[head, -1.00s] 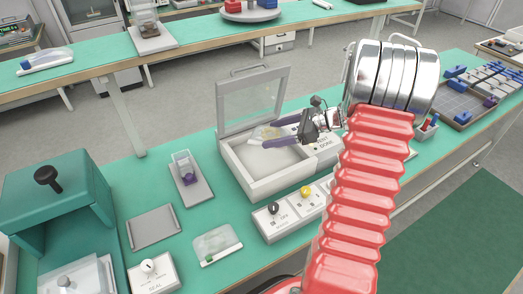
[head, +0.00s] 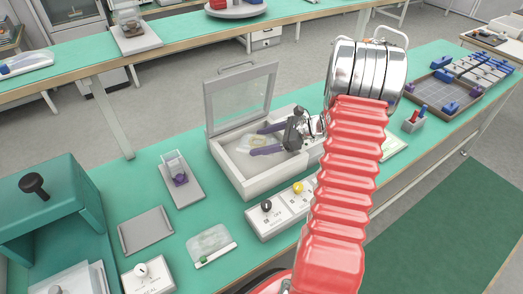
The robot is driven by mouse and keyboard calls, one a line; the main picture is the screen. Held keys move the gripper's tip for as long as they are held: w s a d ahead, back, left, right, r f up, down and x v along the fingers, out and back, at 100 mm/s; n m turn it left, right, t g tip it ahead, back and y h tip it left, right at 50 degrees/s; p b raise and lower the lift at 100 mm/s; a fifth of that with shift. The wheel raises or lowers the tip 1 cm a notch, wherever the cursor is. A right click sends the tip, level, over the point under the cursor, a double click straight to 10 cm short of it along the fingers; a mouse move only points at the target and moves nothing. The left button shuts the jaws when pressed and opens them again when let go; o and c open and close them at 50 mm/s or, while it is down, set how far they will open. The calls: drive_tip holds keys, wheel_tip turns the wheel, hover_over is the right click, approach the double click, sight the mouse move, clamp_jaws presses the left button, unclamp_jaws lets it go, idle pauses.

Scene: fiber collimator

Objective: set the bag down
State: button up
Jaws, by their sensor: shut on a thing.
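My gripper (head: 255,141) reaches from the right into the open white box (head: 243,187), its purple fingers pointing left. It is shut on a clear bag (head: 244,142), which shows only faintly as a pale, yellowish patch at the fingertips. The bag is inside the outline of the box, near the hinged lid side. I cannot tell whether it touches the box floor. The box's clear, framed lid (head: 241,99) stands up at the back.
A switch panel (head: 285,211) with black and yellow knobs stands in front of the box. Another clear bag with a green strip (head: 211,244) lies front left. A grey stand with a purple part (head: 180,180) is left of the box. A teal press (head: 50,205) stands far left.

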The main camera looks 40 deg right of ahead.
drive_tip(key=shift+f, duration=0.25)
drive_tip(key=shift+f, duration=1.85)
drive_tip(key=o, duration=1.1)
drive_tip(key=shift+f, duration=0.1)
drive_tip(key=shift+c, duration=0.2)
drive_tip(key=v, duration=1.2)
drive_tip(key=shift+s, duration=0.1)
